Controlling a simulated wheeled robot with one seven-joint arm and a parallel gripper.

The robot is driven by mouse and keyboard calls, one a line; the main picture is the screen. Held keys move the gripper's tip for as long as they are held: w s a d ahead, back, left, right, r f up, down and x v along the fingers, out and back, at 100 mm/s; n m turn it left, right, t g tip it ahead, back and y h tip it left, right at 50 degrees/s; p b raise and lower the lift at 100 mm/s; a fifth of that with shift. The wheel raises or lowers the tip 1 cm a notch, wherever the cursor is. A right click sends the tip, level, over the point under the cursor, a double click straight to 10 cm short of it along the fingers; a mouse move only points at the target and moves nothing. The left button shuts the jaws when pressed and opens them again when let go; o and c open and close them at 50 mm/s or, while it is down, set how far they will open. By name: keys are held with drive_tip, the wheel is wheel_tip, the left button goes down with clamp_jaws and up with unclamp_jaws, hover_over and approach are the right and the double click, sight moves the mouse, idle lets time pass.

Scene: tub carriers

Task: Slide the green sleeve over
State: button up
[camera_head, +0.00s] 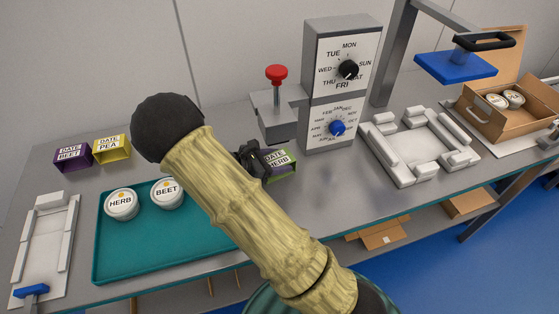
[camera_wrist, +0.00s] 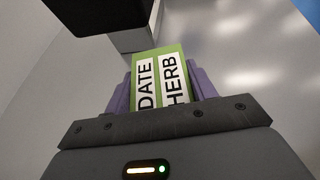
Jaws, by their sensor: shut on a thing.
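The green sleeve, marked DATE HERB (camera_head: 281,162), is at the foot of the date stamp machine (camera_head: 341,80), in front of and below its red-knobbed press (camera_head: 275,100). My gripper (camera_head: 262,163) is shut on it. In the wrist view the sleeve (camera_wrist: 160,72) sits between the two fingers, its label facing the camera. I cannot tell whether the sleeve touches the table. A white tub marked HERB (camera_head: 121,204) and one marked BEET (camera_head: 166,193) stand on the teal tray (camera_head: 112,262). My arm hides the tray's right part.
A purple sleeve (camera_head: 72,154) and a yellow sleeve (camera_head: 111,149) stand at the back left. A white fixture (camera_head: 43,245) lies at the left. A white carrier (camera_head: 384,151), a blue press plate (camera_head: 455,66) and a cardboard box with tubs (camera_head: 500,120) are at the right.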

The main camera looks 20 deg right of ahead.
drive_tip(key=shift+w, duration=0.1)
drive_tip(key=o, duration=0.6)
drive_tip(key=shift+a, duration=0.1)
drive_tip(key=o, duration=0.4)
drive_tip(key=shift+s, duration=0.25)
drive_tip(key=shift+c, duration=0.2)
drive_tip(key=shift+o, duration=0.4)
drive_tip(key=shift+d, duration=0.35)
drive_tip(key=shift+v, duration=0.85)
drive_tip(key=v, duration=1.5)
drive_tip(key=shift+a+r+b, duration=0.1)
drive_tip(key=shift+a+b, duration=0.2)
drive_tip(key=shift+a, duration=0.05)
